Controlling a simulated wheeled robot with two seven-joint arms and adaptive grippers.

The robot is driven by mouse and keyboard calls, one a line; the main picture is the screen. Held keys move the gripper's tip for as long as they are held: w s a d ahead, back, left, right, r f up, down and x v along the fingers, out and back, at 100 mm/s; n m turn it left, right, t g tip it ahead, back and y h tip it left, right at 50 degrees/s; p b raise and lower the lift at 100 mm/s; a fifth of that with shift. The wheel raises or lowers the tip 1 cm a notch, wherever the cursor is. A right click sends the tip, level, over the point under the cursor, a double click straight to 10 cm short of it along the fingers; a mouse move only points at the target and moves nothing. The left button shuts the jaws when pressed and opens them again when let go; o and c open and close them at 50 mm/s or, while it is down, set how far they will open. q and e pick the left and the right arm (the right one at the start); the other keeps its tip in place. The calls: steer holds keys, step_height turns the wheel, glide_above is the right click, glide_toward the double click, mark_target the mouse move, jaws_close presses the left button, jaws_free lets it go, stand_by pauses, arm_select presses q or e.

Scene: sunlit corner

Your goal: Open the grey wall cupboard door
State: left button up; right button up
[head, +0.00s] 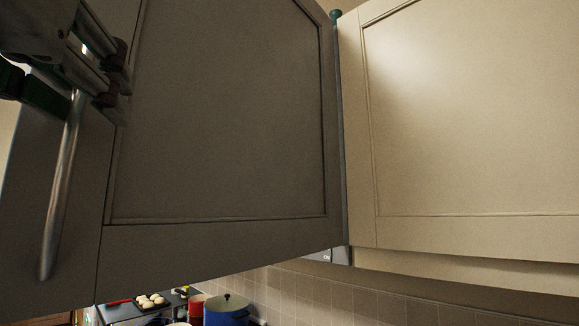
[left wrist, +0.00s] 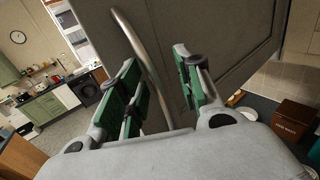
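The grey wall cupboard door (head: 215,120) fills the left half of the head view. It stands out at an angle to the lighter cupboard front on its right. Its upright metal bar handle (head: 62,190) is near its left edge. My left gripper (head: 103,72) is at the handle's upper end. In the left wrist view, the fingers of my left gripper (left wrist: 158,70) are apart, with the handle (left wrist: 143,50) running between them, closer to the left finger. The door (left wrist: 215,30) lies beyond the fingers, with room visible on both sides. My right gripper is in neither view.
A pale cupboard front (head: 465,120) adjoins on the right. Below are a tiled wall (head: 320,295), a blue pot (head: 227,312) and a tray of pale round items (head: 152,301).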

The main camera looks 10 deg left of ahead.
arm_select(q)
steer(key=v, duration=1.1)
steer(key=shift+s, duration=0.2)
stand_by(0.5)
